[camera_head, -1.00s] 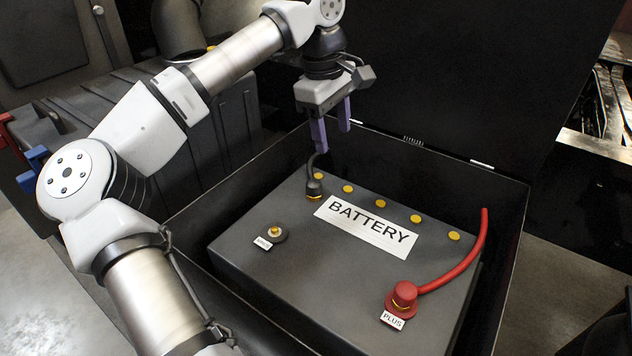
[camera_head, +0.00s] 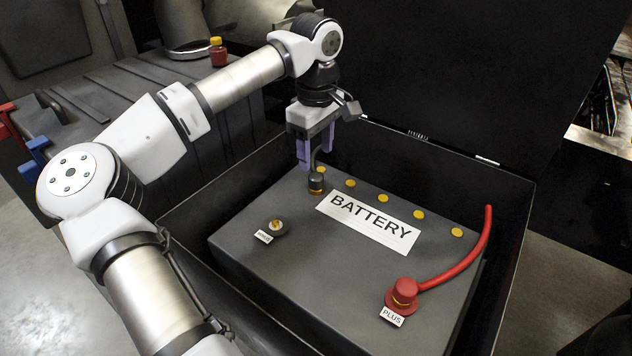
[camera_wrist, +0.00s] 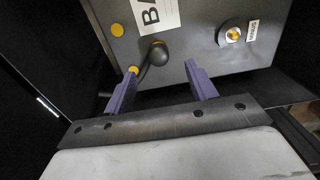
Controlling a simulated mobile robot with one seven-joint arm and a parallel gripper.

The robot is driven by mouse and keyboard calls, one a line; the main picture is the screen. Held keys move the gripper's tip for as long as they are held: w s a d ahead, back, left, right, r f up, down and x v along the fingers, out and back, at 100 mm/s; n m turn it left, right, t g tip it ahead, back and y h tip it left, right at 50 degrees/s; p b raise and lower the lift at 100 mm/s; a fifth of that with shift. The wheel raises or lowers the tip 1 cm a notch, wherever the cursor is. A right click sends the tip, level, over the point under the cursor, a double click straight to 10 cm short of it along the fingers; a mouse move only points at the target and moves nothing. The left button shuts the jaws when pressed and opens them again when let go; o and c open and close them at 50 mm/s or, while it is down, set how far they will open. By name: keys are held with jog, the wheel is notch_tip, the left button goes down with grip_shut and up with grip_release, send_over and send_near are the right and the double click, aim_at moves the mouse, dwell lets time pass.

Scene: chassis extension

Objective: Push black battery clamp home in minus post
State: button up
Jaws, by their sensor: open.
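The black battery clamp (camera_head: 316,182) rests on the battery top near its back left edge, away from the minus post. It has a black cable and a yellowish ring at its base. The clamp also shows in the wrist view (camera_wrist: 158,54). The minus post (camera_head: 277,226) is bare brass in a dark round base, beside a small label; it also shows in the wrist view (camera_wrist: 233,34). My gripper (camera_head: 316,163) has purple fingers, open, just above and behind the clamp. In the wrist view the gripper (camera_wrist: 163,75) has the clamp between and ahead of its fingertips, nearer the left finger.
The battery (camera_head: 330,255) sits in an open dark box (camera_head: 510,240). A red clamp (camera_head: 404,292) with a red cable sits at the plus label on the right. Yellow caps line the back. A small red bottle with yellow cap (camera_head: 217,52) stands behind my arm.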

aim_at(316, 175)
jog(key=shift+f, duration=1.15)
jog(key=shift+f, duration=0.1)
notch_tip(316, 175, down, 5)
jog(key=shift+w+p, duration=0.15)
jog(key=shift+p, duration=0.15)
jog(key=shift+c, duration=0.3)
jog(key=c, duration=1)
